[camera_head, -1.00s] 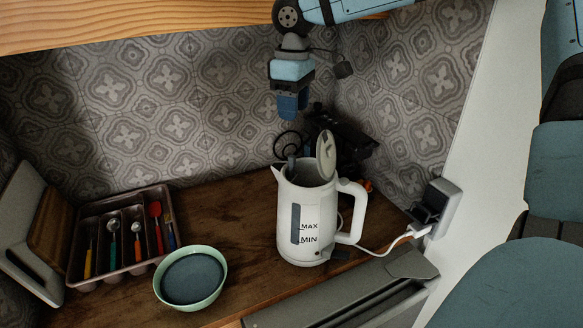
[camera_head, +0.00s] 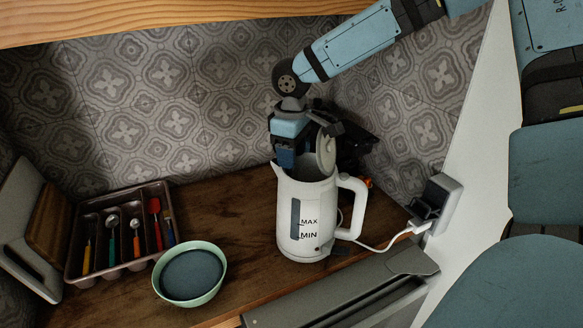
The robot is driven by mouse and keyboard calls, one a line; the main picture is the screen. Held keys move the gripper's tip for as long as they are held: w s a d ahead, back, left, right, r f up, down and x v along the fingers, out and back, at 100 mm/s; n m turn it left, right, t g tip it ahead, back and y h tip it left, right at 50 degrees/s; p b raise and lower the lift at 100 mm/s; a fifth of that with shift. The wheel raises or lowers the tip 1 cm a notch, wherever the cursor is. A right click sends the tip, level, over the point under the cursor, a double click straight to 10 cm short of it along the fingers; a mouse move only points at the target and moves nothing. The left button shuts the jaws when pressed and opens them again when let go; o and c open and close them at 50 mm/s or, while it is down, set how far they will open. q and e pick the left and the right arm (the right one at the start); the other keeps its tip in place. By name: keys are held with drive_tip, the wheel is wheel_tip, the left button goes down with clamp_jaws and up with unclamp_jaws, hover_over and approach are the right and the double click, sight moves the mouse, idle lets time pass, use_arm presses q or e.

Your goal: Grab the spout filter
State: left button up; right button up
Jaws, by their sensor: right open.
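A white electric kettle (camera_head: 312,215) with MAX and MIN marks stands upright on the wooden counter. Its lid (camera_head: 326,152) is open and tilted up. The spout is at the kettle's upper left. I cannot make out the spout filter now; my right gripper covers the area just behind the spout. My right gripper (camera_head: 286,160) is open, pointing down at the spout side of the kettle's mouth. I cannot tell whether its fingers touch anything. My left gripper is not in view.
A green bowl (camera_head: 222,272) and a cutlery tray (camera_head: 76,244) stand on the counter (camera_head: 236,215) to the left. Boards lean at the far left. A dark appliance (camera_head: 356,145) is behind the kettle. A white cord runs to the wall socket (camera_head: 437,203). A wooden shelf edge (camera_head: 160,22) hangs above.

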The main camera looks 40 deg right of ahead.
clamp_jaws()
drive_tip(key=shift+r, duration=0.1)
